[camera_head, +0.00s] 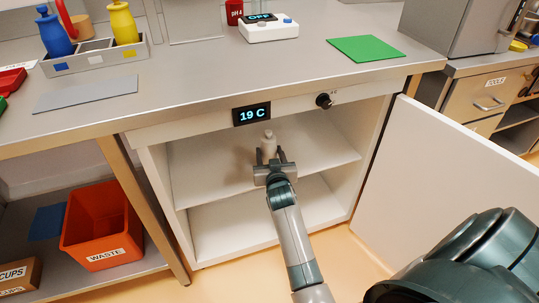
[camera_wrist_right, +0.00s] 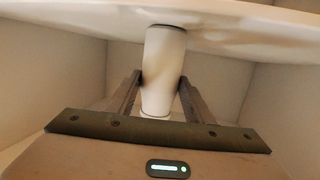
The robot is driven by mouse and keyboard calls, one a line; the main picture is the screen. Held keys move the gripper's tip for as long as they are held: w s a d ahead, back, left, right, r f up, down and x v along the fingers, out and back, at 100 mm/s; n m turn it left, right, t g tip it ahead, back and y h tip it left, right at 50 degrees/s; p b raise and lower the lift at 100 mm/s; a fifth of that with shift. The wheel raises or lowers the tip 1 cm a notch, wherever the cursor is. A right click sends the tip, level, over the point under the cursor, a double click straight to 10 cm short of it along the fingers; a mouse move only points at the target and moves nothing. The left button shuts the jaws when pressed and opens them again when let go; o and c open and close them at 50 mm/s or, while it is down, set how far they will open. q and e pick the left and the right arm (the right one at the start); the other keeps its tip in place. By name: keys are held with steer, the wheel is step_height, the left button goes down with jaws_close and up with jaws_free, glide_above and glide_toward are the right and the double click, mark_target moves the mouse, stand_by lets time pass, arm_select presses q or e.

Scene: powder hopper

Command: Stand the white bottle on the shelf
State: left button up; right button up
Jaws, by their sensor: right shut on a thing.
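The white bottle (camera_head: 269,141) is upright inside the open cabinet, over the upper shelf (camera_head: 325,152). My right gripper (camera_head: 270,158) reaches in from the front and is shut on the bottle, one finger on each side. In the right wrist view the bottle (camera_wrist_right: 164,60) stands between the two fingers, and one end of it meets or nearly meets a pale board (camera_wrist_right: 240,28). I cannot tell whether it is touching. My left gripper is not in view.
The cabinet door (camera_head: 455,190) stands open at the right. A 19 C display (camera_head: 252,114) and a black knob (camera_head: 324,101) are on the front rail above the opening. The shelf around the bottle is clear. An orange waste bin (camera_head: 103,228) stands at the left.

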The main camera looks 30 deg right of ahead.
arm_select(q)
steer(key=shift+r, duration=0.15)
arm_select(e)
steer(key=shift+f, duration=0.1)
steer(key=o, duration=1.2)
